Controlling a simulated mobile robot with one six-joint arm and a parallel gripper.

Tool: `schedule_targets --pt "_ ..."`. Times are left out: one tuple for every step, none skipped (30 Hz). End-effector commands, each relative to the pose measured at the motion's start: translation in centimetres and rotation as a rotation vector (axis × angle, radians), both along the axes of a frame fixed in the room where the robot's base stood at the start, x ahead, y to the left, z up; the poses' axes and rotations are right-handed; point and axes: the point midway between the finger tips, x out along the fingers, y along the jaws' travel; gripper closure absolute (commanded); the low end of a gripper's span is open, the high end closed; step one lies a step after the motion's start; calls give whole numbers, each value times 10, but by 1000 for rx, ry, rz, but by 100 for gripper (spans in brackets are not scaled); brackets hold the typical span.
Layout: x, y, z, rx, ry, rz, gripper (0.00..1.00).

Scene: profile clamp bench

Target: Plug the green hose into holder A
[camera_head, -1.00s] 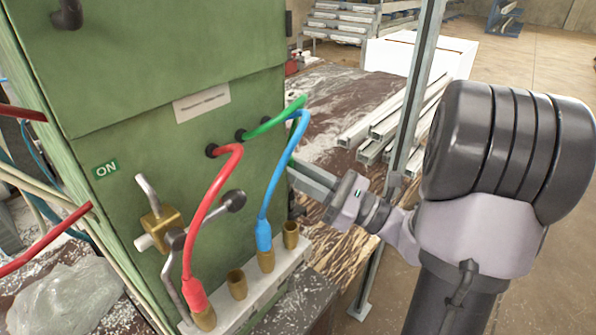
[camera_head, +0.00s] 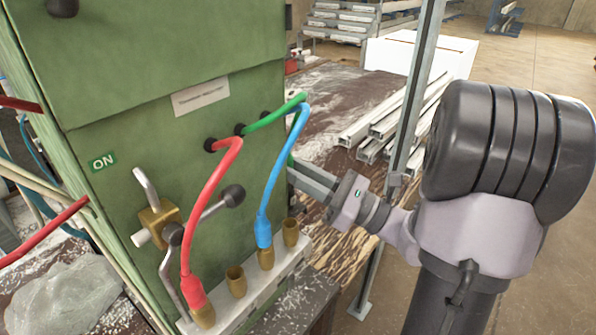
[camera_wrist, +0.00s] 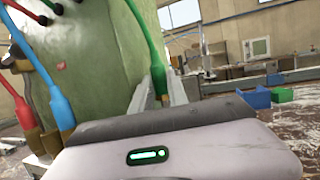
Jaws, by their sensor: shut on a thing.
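My gripper (camera_head: 297,174) is at the right side of the green cabinet, shut on the green hose. The green hose (camera_head: 272,118) leaves the cabinet front, arches right and drops behind the blue hose. In the wrist view its thick green end (camera_wrist: 149,35) hangs down between my two fingers (camera_wrist: 159,88); its lower tip is partly hidden by my gripper body. A row of brass holders stands on a pale rail below. Two are empty, one in the middle (camera_head: 235,281) and one at the far right end (camera_head: 290,233). No letter on them is readable.
The red hose (camera_head: 194,290) sits in the nearest holder and the blue hose (camera_head: 264,232) in another, between the two empty ones. A lever with a black knob (camera_head: 233,195) juts from the cabinet (camera_head: 180,60). Metal profiles (camera_head: 385,125) lie on the table behind.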

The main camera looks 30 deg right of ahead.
Motion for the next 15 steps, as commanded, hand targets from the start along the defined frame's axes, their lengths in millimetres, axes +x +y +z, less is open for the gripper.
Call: schedule_targets --pt "0 0 0 0 0 0 100" --pt "0 0 0 0 0 0 100" --pt "0 0 0 0 0 0 100" --pt "0 0 0 0 0 0 100" --pt "0 0 0 0 0 0 100" --pt "0 0 0 0 0 0 100" --pt "0 0 -1 0 0 0 100" --pt "0 0 -1 0 0 0 100" --pt "0 0 -2 0 0 0 100" --pt "0 0 -3 0 0 0 100" --pt "0 0 -4 0 0 0 100" --pt "0 0 -6 0 0 0 100" --pt "0 0 -6 0 0 0 100" --pt "0 0 -7 0 0 0 100" --pt "0 0 -9 0 0 0 100"
